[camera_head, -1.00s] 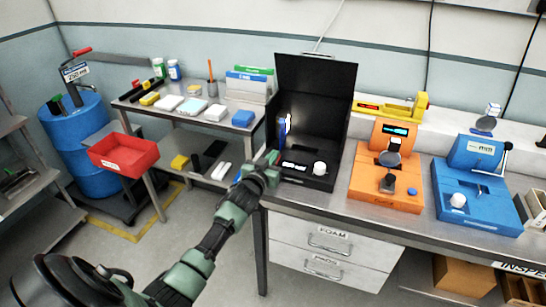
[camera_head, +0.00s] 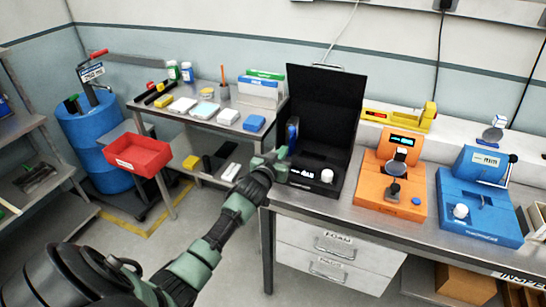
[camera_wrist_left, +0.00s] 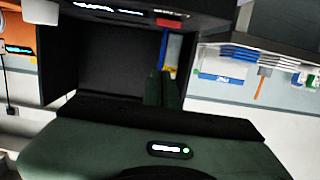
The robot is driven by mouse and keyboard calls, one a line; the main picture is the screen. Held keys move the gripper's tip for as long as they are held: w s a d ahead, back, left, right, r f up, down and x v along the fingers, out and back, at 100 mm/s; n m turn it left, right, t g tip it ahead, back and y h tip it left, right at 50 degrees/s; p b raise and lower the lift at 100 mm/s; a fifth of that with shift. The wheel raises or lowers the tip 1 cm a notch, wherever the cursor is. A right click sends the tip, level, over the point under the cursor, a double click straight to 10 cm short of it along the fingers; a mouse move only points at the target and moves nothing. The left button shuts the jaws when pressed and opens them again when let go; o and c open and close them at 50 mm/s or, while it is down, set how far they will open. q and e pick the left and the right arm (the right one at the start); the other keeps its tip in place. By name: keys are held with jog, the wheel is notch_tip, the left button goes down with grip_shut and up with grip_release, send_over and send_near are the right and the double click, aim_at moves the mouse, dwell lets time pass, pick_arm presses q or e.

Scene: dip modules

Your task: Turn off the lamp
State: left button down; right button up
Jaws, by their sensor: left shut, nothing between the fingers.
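A black open-topped box (camera_head: 343,166) with a raised lid stands on the bench. I take it as the lamp unit. It has a small lit white display (camera_head: 302,172), a white knob (camera_head: 327,176) and a blue upright piece (camera_head: 293,137) inside its left side. The inside looks dark, with no glow. In the left wrist view a small red part (camera_wrist_left: 169,20) sits beside the display (camera_wrist_left: 110,10); it may be a switch. My left gripper (camera_head: 283,153) is shut and empty at the box's left front edge. Its fingers also show in the left wrist view (camera_wrist_left: 164,76). Contact cannot be told.
An orange device (camera_head: 388,190) and a blue device (camera_head: 478,205) stand to the right on the bench. A side table (camera_head: 150,107) with small boxes and bottles is at left. A red bin (camera_head: 138,155) is in front of it. Drawers (camera_head: 325,245) hang below the bench.

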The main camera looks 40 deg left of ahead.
pick_arm(q)
jog(key=r+b+v, duration=0.1)
jog(key=v, duration=0.7)
jog(key=shift+s, duration=0.2)
jog(key=shift+r, duration=0.15)
